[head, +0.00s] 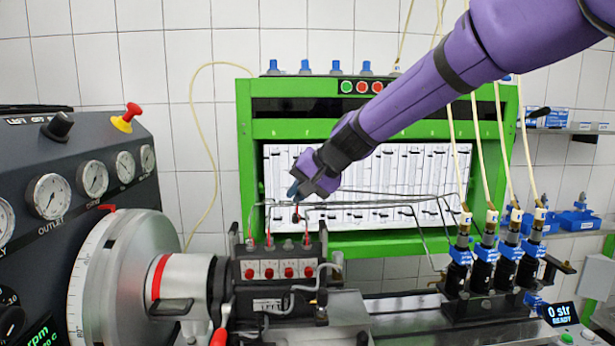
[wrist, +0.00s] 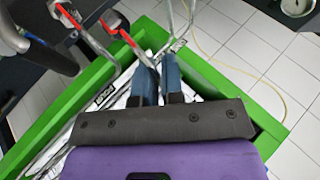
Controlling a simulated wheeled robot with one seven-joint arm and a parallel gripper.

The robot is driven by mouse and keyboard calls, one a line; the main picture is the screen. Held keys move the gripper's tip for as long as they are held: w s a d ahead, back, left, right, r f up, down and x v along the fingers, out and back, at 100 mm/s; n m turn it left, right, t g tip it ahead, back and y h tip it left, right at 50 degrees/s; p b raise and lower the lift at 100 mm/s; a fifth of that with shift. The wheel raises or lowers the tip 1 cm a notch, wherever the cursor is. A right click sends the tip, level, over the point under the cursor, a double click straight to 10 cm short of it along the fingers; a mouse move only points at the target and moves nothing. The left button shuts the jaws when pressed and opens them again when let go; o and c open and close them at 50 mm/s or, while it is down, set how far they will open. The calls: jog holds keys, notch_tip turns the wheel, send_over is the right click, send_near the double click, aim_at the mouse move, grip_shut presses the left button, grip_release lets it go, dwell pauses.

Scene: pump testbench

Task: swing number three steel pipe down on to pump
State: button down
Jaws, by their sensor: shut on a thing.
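The pump (head: 275,268) is a dark block with several red-capped knobs on its front and pipe connections along its top. My gripper (head: 296,192) is above and behind the pump top, its blue fingers shut on a thin bent steel pipe (head: 350,206). The long runs of the steel pipes reach right towards the black injectors (head: 460,265). In the wrist view the blue fingertips (wrist: 160,80) are close together around a pipe, and other pipes with red ends (wrist: 120,27) stand nearby. The pipes overlap, so I cannot tell the held pipe's number or whether its end touches the pump.
A green-framed cabinet (head: 243,150) with a white, marked panel stands close behind. A large silver wheel (head: 130,270) and a gauge panel (head: 90,160) are at the left. Pale hoses (head: 480,150) hang to the injectors. A small display (head: 560,314) sits at the front right.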

jog(key=shift+f, duration=0.15)
jog(key=c, duration=1.3)
grip_release()
jog(key=v, duration=1)
jog(key=shift+d+r, duration=0.15)
jog(key=shift+r, duration=0.2)
jog(key=shift+s, duration=0.1)
